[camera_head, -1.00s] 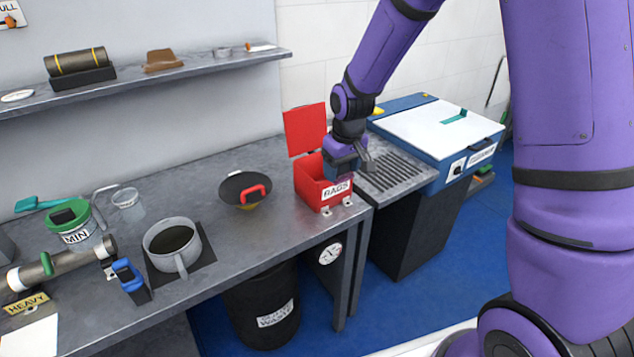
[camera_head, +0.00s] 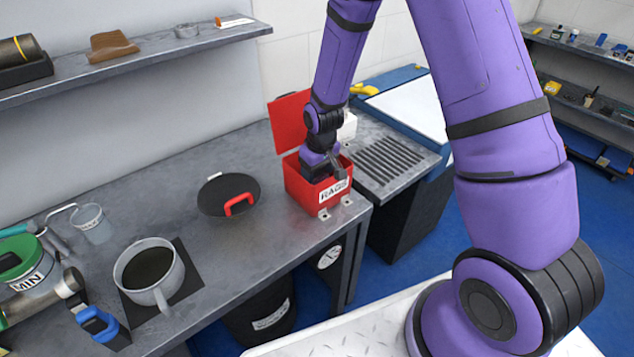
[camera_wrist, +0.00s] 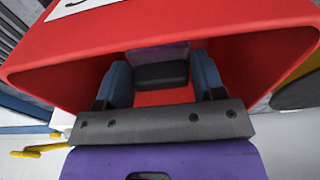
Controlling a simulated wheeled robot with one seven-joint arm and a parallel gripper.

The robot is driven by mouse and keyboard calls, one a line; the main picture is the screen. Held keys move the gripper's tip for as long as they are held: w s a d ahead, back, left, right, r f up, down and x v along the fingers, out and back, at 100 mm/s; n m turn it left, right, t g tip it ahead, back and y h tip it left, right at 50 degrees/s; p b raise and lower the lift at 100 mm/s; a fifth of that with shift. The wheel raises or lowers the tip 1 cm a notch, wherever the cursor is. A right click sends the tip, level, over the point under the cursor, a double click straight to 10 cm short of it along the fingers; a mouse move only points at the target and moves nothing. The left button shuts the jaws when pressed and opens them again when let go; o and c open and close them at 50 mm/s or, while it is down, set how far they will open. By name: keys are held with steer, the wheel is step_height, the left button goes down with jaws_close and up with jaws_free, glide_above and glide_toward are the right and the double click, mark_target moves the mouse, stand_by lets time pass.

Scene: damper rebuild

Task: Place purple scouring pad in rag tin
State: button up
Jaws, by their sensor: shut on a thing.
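The rag tin (camera_head: 302,190) is a red box labelled RAGS at the right end of the bench, with its red lid (camera_head: 288,122) standing open. My gripper (camera_head: 320,170) points down into the tin's mouth, its fingers hidden by the walls in the head view. In the wrist view the blue-grey fingers (camera_wrist: 162,76) are inside the red walls, shut on the purple scouring pad (camera_wrist: 160,52). The pad shows as a purple strip with a dark block in front of it. I cannot tell whether it touches the tin's floor.
A dark pan with a red handle (camera_head: 228,190) and a grey pot (camera_head: 135,268) stand to the left on the bench. A slotted metal plate (camera_head: 392,162) and a blue-and-white machine (camera_head: 408,100) lie to the right. A shelf (camera_head: 140,58) runs above.

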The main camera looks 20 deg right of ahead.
mark_target(318, 177)
steer(key=shift+f, duration=2.25)
steer(key=shift+f, duration=0.15)
steer(key=o, duration=1)
steer(key=r, duration=0.4)
steer(key=s+r, duration=0.1)
steer(key=r, duration=0.7)
steer(key=shift+s+d+r, duration=0.2)
steer(key=shift+d, duration=0.05)
